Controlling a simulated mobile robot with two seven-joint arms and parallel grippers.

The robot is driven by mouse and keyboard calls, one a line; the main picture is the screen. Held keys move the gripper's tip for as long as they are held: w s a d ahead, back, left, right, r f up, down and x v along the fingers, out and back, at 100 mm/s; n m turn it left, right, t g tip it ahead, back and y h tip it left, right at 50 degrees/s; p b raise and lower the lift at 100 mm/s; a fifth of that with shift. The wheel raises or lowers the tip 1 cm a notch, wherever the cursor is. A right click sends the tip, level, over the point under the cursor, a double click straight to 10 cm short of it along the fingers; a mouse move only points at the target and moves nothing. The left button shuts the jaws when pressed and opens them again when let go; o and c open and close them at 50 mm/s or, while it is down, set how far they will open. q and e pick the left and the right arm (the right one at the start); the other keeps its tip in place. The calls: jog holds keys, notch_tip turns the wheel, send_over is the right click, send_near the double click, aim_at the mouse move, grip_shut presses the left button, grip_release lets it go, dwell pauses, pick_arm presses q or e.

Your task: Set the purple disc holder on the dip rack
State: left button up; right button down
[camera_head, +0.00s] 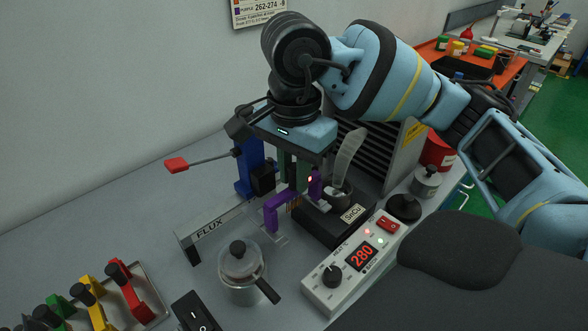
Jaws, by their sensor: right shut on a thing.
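The purple disc holder (272,212) is partly hidden by my right gripper. It hangs between the FLUX-labelled frame and the SnCu solder pot. My right gripper (301,178) is shut on it, with the wrist above. The fingers are small and dark, so the exact grip is hard to see. A metal frame (208,230) labelled FLUX stands just left of the holder. I cannot tell for sure which thing is the dip rack; a tray (153,290) at the lower left holds similar red, yellow and green holders. My left gripper is not in view.
A black SnCu pot (325,222) stands close to the right of the holder. A controller (350,262) showing 280 is in front of it. A lidded glass jar (241,272) stands in front of the frame. A blue stand with a red-tipped lever (176,164) is behind.

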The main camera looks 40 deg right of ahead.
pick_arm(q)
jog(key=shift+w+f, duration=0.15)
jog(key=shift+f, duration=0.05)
pick_arm(e)
jog(key=shift+f, duration=0.3)
jog(key=c, duration=1.2)
grip_release()
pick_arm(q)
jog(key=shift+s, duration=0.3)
pick_arm(e)
jog(key=o, duration=0.6)
jog(key=shift+c, duration=0.2)
jog(key=shift+r+p, duration=0.3)
jog(key=shift+r, duration=0.65)
jog(key=shift+r+p, duration=0.6)
jog(key=shift+r, duration=0.65)
jog(key=shift+r+p, duration=0.7)
jog(key=shift+r, duration=0.7)
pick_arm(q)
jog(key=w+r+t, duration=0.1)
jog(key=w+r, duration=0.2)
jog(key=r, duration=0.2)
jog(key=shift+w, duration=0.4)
